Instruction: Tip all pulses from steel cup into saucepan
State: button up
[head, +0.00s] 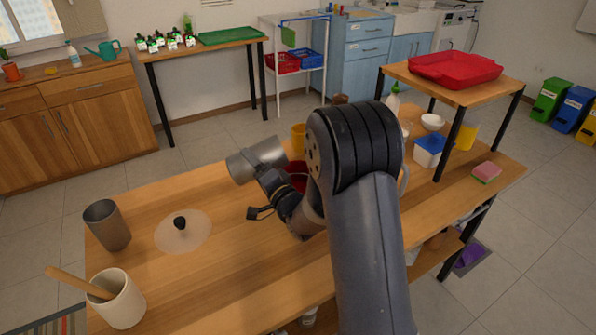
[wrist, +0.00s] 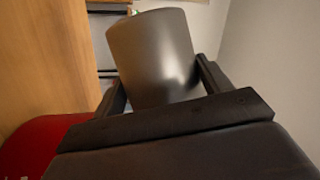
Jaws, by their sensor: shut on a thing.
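My gripper (wrist: 163,84) is shut on the steel cup (wrist: 150,48), with one finger on each side of its wall. In the head view the cup (head: 258,159) lies almost on its side in the air above the table, its long axis nearly level. I cannot tell which end is the mouth, and no pulses are visible. A red vessel (head: 298,170), probably the saucepan, is just right of the cup and mostly hidden behind my arm. Red also shows at the lower left of the wrist view (wrist: 30,145). Its inside is hidden.
A second metal cup (head: 107,226), a clear lid with a dark knob (head: 182,230) and a white crock (head: 118,300) with a wooden utensil stand left on the table. A yellow cup (head: 298,138) is behind the red vessel. A raised shelf with a red tray (head: 455,69) is right.

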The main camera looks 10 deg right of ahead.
aim_at(266, 156)
jog(key=shift+w+d+m+t+b, duration=0.1)
jog(key=shift+d+m+t+b, duration=0.3)
jog(key=shift+d+m+b, duration=0.45)
jog(key=shift+d+r+m+t+h+b, duration=0.15)
jog(key=shift+r+m+t+h+b, duration=0.15)
jog(key=shift+r+m+b, duration=0.45)
dwell(0.5)
jog(key=shift+d+r+m+t+h+b, duration=0.15)
jog(key=shift+d+r+m+t+b, duration=0.15)
jog(key=shift+m, duration=0.45)
jog(key=shift+d+r+m+t+h+b, duration=0.2)
jog(key=shift+r+m, duration=0.15)
jog(key=shift+m, duration=0.45)
jog(key=shift+d+r+m+t+h+b, duration=0.15)
jog(key=shift+d+r+m+t+b, duration=0.15)
jog(key=shift+m, duration=0.45)
jog(key=shift+w+d+r+m+t+h+b, duration=0.15)
jog(key=shift+d+r+m+h+b, duration=0.2)
jog(key=shift+m, duration=0.5)
jog(key=shift+s+d+r+m+t+h+b, duration=0.1)
jog(key=shift+d+r+m+t+h+b, duration=0.15)
jog(key=shift+m+b, duration=0.4)
jog(key=shift+w+d+r+m+t+h+b, duration=0.1)
jog(key=shift+d+r+m+h+b, duration=0.25)
jog(key=shift+m, duration=0.65)
